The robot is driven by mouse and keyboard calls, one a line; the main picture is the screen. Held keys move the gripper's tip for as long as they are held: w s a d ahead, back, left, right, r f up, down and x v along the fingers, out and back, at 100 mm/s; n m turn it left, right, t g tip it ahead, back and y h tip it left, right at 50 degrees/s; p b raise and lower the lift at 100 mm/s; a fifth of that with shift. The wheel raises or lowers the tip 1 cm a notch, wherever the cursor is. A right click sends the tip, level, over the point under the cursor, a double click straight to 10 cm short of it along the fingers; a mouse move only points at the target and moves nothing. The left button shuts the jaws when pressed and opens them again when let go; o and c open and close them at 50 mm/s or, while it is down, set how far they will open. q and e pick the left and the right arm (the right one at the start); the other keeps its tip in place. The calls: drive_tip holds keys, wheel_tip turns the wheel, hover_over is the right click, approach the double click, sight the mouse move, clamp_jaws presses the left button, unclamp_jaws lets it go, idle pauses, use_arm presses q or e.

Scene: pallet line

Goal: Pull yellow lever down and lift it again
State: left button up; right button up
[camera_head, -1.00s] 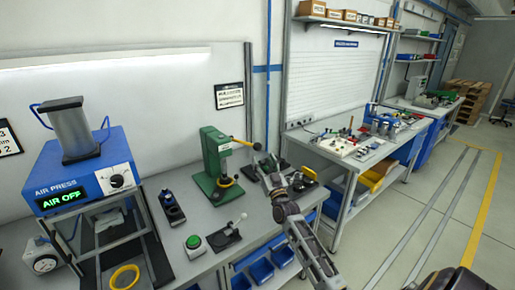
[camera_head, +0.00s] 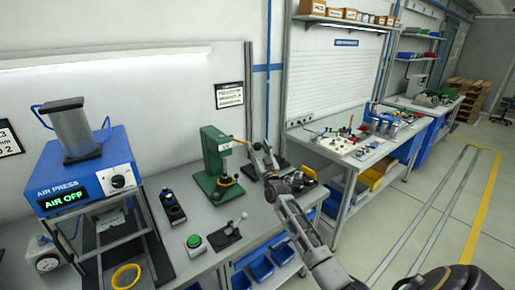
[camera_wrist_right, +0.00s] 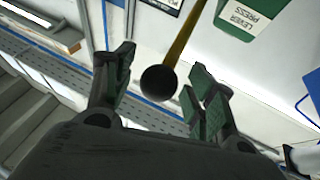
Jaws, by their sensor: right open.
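The green lever press (camera_head: 212,165) stands on the near bench against the wall. Its yellow lever (camera_head: 239,141) sticks out to the right from the top of the press, and its far end is hard to make out by my gripper. In the right wrist view, the yellow lever (camera_wrist_right: 179,38) ends in a dark round knob (camera_wrist_right: 158,82). My right gripper (camera_head: 260,149) is at the lever's end. Its open fingers (camera_wrist_right: 157,85) are on either side of the knob, with gaps showing. My left gripper is not in view.
The blue air press (camera_head: 88,170) stands left on the same bench, its display reading AIR OFF. A green button (camera_head: 194,241), a small black lever fixture (camera_head: 226,234) and a black switch box (camera_head: 172,207) lie between. A second bench (camera_head: 352,154) stands to the right.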

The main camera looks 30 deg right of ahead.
drive_tip(key=shift+w+r, duration=0.1)
drive_tip(key=shift+w, duration=0.15)
drive_tip(key=shift+c, duration=0.5)
clamp_jaws()
